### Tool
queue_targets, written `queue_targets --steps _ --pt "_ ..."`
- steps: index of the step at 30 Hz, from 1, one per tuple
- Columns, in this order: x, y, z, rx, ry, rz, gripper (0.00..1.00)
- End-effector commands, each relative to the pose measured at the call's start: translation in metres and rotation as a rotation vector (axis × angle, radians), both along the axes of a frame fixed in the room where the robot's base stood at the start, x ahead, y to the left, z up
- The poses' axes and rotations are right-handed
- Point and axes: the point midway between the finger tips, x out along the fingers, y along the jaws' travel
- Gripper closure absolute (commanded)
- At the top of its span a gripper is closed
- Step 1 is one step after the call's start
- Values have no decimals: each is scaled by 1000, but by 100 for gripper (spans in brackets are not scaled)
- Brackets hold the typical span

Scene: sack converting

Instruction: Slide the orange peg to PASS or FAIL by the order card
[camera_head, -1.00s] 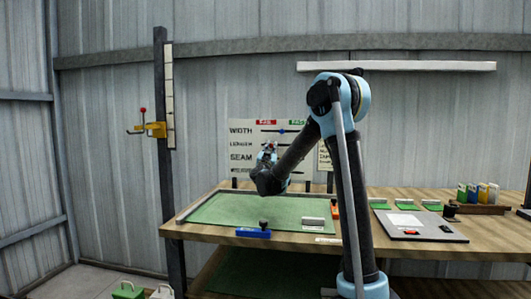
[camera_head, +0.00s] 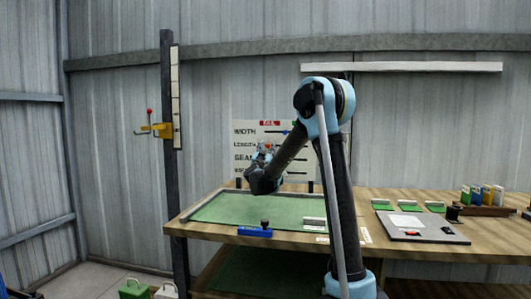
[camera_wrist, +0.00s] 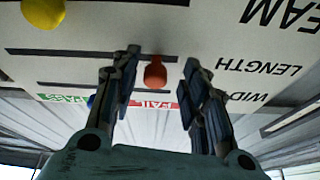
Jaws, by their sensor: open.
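The orange peg (camera_wrist: 155,72) stands out from the white board (camera_wrist: 215,40) in the wrist view, close to the LENGTH row and above the red FAIL label (camera_wrist: 158,105). My gripper (camera_wrist: 161,58) is open, with one finger on each side of the peg and visible gaps to it. The green PASS label (camera_wrist: 62,97) is farther left in this upside-down view. A yellow peg (camera_wrist: 43,12) shows at top left; a blue peg (camera_wrist: 91,101) is partly behind the left finger. In the head view my gripper (camera_head: 263,151) is at the board. I cannot pick out the order card.
The wooden bench (camera_head: 385,243) carries a green mat (camera_head: 235,208), a blue block with a black knob (camera_head: 255,232) and a grey board with a white sheet (camera_head: 420,231). Several coloured blocks (camera_head: 482,193) stand at right. A post (camera_head: 173,120) rises at left.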

Motion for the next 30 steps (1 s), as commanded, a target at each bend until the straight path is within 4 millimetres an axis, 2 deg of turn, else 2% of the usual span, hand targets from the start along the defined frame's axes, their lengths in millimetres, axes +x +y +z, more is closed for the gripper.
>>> queue_targets --steps 4,8,21,30 --pt "-5 1 -2 1 0 0 59" --pt "-19 5 -8 1 0 1 59" --pt "-89 19 -39 1 1 1 59" --pt "-107 22 -47 0 1 0 59"
